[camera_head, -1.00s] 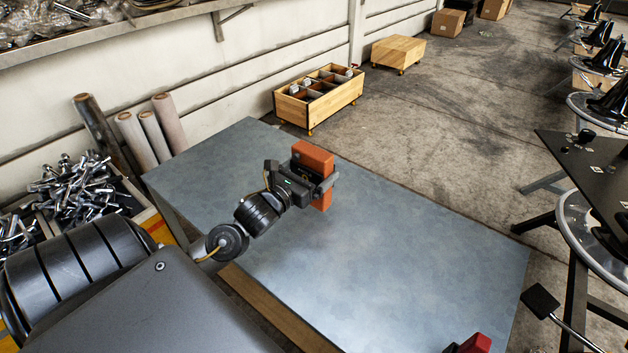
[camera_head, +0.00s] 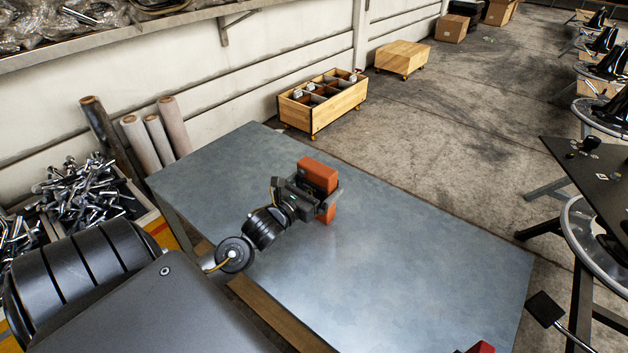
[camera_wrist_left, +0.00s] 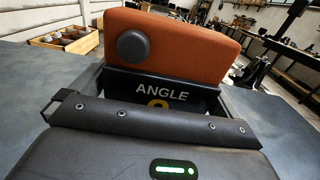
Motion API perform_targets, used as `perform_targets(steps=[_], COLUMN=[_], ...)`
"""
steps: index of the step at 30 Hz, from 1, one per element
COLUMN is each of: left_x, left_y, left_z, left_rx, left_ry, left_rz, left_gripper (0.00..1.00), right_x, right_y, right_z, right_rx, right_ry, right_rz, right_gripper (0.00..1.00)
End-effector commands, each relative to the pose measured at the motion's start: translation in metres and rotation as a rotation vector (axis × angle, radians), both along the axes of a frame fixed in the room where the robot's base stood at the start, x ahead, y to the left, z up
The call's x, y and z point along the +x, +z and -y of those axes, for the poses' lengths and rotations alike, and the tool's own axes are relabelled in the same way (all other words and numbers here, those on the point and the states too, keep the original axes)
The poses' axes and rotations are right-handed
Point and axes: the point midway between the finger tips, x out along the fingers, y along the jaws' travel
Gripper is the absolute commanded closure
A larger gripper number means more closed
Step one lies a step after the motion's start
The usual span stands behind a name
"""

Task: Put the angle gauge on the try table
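The angle gauge (camera_head: 318,174) is an orange block with a dark band. In the left wrist view the orange body (camera_wrist_left: 172,42) has a round dark knob, and a dark label (camera_wrist_left: 160,92) reads "ANGLE". My left gripper (camera_head: 322,196) is closed around the gauge and holds it upright over the table. In the head view I cannot tell whether the gauge touches the tabletop. A small red part (camera_head: 482,348) shows at the bottom edge of the head view; what it belongs to is cut off. My right gripper cannot be made out.
Rolled tubes (camera_head: 135,138) and a bin of metal parts (camera_head: 85,192) are at left. A dark table (camera_head: 590,175) stands at right.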

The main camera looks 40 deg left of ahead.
Motion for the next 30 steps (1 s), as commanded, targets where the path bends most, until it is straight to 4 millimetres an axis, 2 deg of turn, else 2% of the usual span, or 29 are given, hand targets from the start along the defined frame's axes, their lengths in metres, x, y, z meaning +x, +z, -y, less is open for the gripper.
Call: perform_targets(steps=[2,5,8,12,18,24,30], left_x=[-0.001,-0.015,-0.035,-0.066,-0.101,-0.117,-0.120], left_y=[0.003,-0.001,0.000,-0.001,0.000,0.001,0.002], left_z=[0.000,0.001,0.001,0.002,0.003,0.003,0.003], left_rx=[0.000,0.000,0.001,0.001,-0.001,-0.001,0.000], left_ry=[0.000,-0.001,-0.002,-0.001,0.000,-0.001,0.000], left_rz=[0.000,-0.003,-0.003,-0.005,-0.003,0.000,0.000], left_gripper=[0.00,0.00,0.00,0.00,0.00,0.00,0.00], right_x=[0.000,-0.004,-0.001,0.013,0.024,0.029,0.031], right_y=[0.001,-0.002,-0.003,0.001,0.003,0.005,0.006], right_z=[0.000,0.001,0.000,-0.010,-0.015,-0.018,-0.018], right_rx=[0.001,-0.002,-0.001,0.011,0.014,0.016,0.016], right_ry=[0.000,-0.001,-0.001,-0.001,-0.005,-0.006,-0.006], right_rz=[0.003,-0.008,-0.009,0.005,0.011,0.012,0.013], right_gripper=[1.00,1.00,1.00,1.00,1.00,1.00,1.00])
